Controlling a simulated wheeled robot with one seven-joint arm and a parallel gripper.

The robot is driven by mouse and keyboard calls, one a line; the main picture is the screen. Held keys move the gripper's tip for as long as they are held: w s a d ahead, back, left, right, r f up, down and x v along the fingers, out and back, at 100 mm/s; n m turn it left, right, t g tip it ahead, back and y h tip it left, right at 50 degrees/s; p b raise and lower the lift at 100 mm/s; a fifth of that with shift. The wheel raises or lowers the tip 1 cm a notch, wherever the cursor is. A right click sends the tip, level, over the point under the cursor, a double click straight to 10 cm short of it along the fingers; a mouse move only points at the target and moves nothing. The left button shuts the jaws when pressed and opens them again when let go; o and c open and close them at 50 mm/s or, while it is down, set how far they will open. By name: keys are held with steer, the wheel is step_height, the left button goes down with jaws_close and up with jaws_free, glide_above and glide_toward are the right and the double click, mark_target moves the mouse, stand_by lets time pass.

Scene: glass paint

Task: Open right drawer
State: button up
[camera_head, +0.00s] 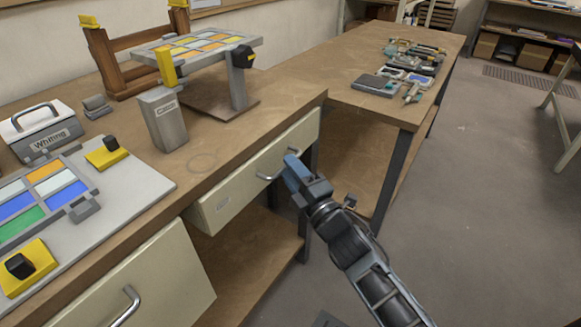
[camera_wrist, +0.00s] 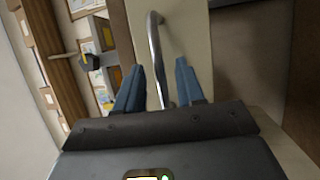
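The right drawer (camera_head: 240,187) is a cream front under the workbench top, closed or nearly so; I cannot tell exactly. Its metal bar handle (camera_head: 266,177) is partly hidden by my gripper (camera_head: 292,166), which is at the right part of the handle. In the wrist view, my gripper (camera_wrist: 159,78) has its two blue fingers apart. The handle (camera_wrist: 155,45) runs between them, with a gap visible on the right side. The drawer front (camera_wrist: 185,35) lies behind the handle.
The left drawer (camera_head: 150,285) has its own handle (camera_head: 127,306). On the bench (camera_head: 215,150) stand a glass panel stand (camera_head: 240,80), a grey container (camera_head: 163,120) and a toolbox (camera_head: 45,132). A second table (camera_head: 310,72) holds tools. The floor (camera_head: 480,200) at right is clear.

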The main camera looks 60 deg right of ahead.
steer(key=shift+w+d, duration=0.15)
steer(key=shift+w, duration=0.2)
steer(key=shift+c, duration=0.3)
jaws_close()
